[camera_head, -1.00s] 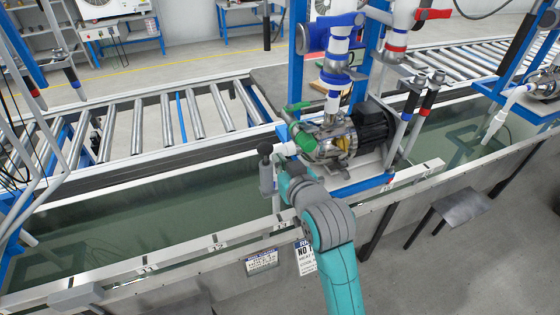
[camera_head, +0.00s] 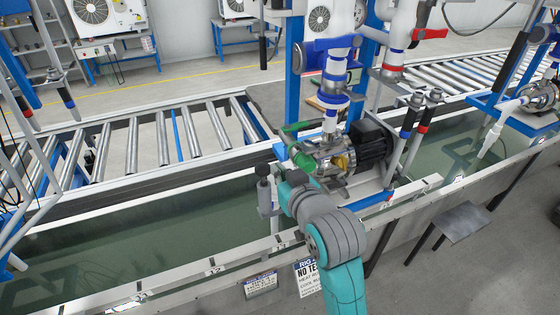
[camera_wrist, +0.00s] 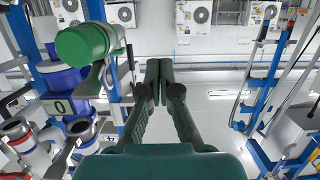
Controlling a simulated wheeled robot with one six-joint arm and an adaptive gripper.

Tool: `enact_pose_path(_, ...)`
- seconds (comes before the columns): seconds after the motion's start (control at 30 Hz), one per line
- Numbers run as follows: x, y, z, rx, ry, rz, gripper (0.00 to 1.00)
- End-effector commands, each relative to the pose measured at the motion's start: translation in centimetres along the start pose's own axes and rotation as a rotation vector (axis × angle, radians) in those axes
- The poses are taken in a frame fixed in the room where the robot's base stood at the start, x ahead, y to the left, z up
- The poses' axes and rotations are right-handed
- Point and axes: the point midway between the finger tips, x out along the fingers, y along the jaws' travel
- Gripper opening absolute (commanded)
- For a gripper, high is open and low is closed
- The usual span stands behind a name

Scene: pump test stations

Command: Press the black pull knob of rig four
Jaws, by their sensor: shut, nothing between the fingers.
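My gripper (camera_wrist: 158,68) is shut and empty in the wrist view, its dark green fingers together and pointing ahead. In the wrist view a green-capped part (camera_wrist: 82,46) and a blue part marked 0 (camera_wrist: 62,104) stand close on the left, apart from my fingers.
A water tank (camera_head: 100,265) with a metal rim runs along the front. Roller conveyors (camera_head: 165,145) lie behind it. A grey stool (camera_head: 460,221) stands at right. Red-ringed fittings (camera_wrist: 15,130) fill the lower left of the wrist view. Open space lies beyond the fingers.

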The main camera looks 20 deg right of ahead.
Motion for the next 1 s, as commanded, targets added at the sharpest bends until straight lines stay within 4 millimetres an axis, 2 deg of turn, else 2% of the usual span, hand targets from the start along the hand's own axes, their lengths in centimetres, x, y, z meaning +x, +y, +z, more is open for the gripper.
enact_pose_path(0.27,0.0,0.0,0.0,0.000,-0.001,0.000,0.00)
enact_pose_path(0.43,0.9,0.0,0.0,0.000,-0.001,0.000,0.00)
enact_pose_path(0.57,2.7,0.0,0.0,0.000,-0.002,0.000,0.00)
enact_pose_path(0.97,10.1,0.0,-0.1,0.000,-0.001,0.000,0.00)
enact_pose_path(1.0,10.3,0.0,0.7,0.000,-0.006,0.000,0.00)
